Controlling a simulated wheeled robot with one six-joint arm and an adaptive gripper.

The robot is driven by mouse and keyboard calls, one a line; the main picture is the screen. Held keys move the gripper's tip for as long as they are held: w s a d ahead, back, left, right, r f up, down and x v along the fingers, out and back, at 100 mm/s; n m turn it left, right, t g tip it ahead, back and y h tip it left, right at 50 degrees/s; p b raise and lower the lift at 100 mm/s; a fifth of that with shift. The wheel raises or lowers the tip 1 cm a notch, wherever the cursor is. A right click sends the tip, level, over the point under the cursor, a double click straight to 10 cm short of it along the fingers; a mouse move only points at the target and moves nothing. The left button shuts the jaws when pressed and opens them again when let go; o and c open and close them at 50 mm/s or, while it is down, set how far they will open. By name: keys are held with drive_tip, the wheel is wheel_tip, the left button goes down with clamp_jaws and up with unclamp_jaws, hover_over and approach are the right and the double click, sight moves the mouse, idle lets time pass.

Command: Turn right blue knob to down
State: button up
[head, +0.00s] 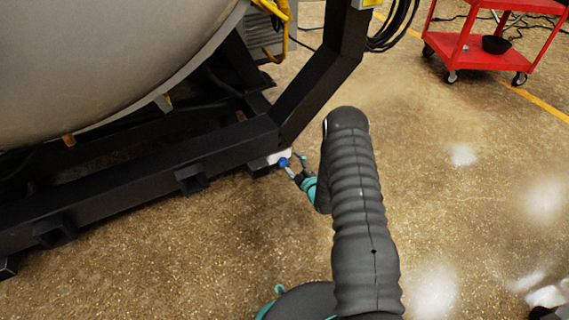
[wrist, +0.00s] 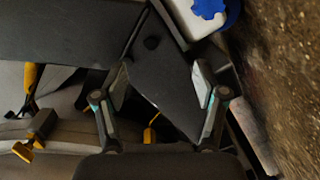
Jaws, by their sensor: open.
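A blue knob (wrist: 209,8) shows at the top of the wrist view on a white box (wrist: 190,22), cut off by the frame edge. Another blue part sits just right of it. In the head view a small blue knob (head: 283,162) shows on the white box below the black frame. My gripper (wrist: 160,75) is open and empty. The knob lies beyond the right finger's tip, outside the gap between the fingers. In the head view my gripper (head: 294,166) is close to the knob; contact cannot be told. Which way the knob points is unclear.
The black steel frame (head: 150,170) carries a large grey tank (head: 100,65) and lies beside my gripper. Yellow hoses (head: 284,25) hang behind it. A red cart (head: 480,50) stands at the back right. The floor on the right is open.

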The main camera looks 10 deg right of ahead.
drive_tip(key=m, duration=0.2)
drive_tip(key=m+g+h, duration=0.2)
drive_tip(key=m+g, duration=0.1)
drive_tip(key=m, duration=0.5)
approach(284, 163)
drive_tip(key=b+x, duration=0.2)
drive_tip(key=x, duration=0.8)
drive_tip(key=shift+w+f, duration=0.15)
drive_tip(key=c, duration=1.1)
